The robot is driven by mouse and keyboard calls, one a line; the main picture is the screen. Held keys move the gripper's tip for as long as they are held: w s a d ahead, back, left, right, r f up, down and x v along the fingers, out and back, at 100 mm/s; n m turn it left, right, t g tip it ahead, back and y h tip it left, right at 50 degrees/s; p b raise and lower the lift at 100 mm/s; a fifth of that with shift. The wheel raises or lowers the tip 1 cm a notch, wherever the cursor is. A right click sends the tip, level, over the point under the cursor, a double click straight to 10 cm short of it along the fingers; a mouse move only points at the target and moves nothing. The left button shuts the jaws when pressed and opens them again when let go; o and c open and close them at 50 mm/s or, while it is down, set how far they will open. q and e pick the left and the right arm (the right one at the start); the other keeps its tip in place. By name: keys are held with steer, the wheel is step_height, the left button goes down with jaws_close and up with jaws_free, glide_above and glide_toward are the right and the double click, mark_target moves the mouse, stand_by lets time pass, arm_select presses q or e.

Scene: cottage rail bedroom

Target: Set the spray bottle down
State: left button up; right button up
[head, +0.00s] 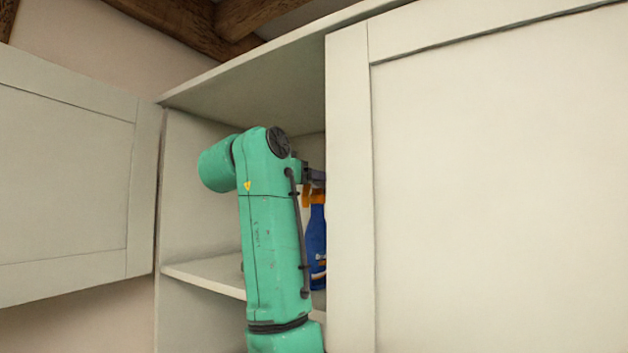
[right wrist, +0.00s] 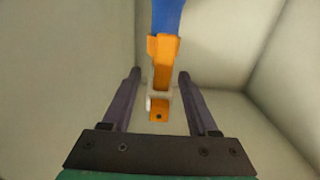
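The spray bottle (head: 317,240) is blue with an orange spray head. It is upright inside the cabinet, its base at the level of the shelf (head: 215,272), partly hidden by my right arm and the closed door. My right gripper (head: 316,178) is at the spray head, mostly hidden in the head view. In the right wrist view its two fingers (right wrist: 159,75) are spread on either side of the orange spray head (right wrist: 164,75), with a visible gap on the left. My left gripper is not in view.
The right cabinet door (head: 490,180) is closed beside my right arm. The left door (head: 70,180) stands open. The cabinet's side wall (head: 190,230) and top panel (head: 260,85) bound the opening. Shelf room left of my arm looks clear.

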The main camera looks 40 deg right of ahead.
steer(key=shift+s+d+r, duration=0.1)
steer(key=shift+s+r, duration=0.05)
steer(key=shift+a+f, duration=0.25)
steer(key=b+v, duration=0.3)
steer(key=v, duration=0.8)
steer(key=shift+a+r, duration=0.1)
steer(key=shift+a, duration=0.2)
